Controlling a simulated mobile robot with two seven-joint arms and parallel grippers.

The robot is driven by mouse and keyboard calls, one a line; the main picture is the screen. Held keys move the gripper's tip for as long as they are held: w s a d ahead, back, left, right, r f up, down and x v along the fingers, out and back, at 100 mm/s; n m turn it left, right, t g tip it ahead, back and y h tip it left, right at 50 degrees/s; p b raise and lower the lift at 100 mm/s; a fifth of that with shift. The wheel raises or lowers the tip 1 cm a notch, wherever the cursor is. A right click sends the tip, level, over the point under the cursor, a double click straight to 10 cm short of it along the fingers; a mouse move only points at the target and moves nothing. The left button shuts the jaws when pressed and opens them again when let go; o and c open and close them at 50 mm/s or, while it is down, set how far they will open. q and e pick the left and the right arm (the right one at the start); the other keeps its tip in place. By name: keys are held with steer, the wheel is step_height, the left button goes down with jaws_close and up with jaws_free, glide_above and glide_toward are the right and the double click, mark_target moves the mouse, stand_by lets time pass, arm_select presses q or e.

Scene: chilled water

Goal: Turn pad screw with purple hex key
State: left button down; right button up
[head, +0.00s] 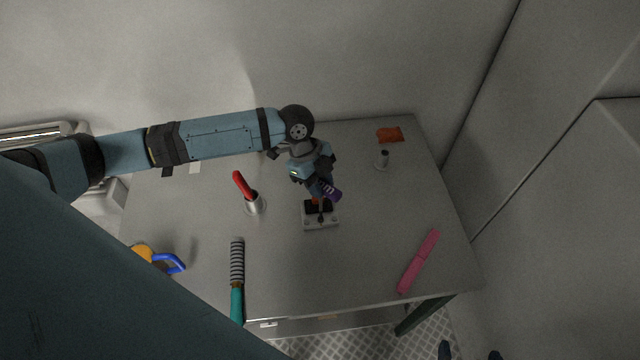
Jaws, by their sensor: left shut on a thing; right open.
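My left gripper (320,181) reaches in from the left and points down over the middle of the table. It is shut on the purple hex key (329,190), whose purple part shows beside the fingers. Right below is the pad (330,222), a small light-grey block with a dark top. A dark upright shape, perhaps the screw (320,217), shows on it. The gripper hides part of the pad, and I cannot tell whether the key touches the screw. Two dark tips of my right gripper (468,354) show apart at the bottom edge, off the table and empty.
Walls stand behind and right.

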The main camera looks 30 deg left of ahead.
arm_select(q)
steer(key=shift+w+r, duration=0.2)
steer(key=shift+r, duration=0.05)
steer(key=shift+s+r, duration=0.15)
steer(key=shift+r, duration=1.5)
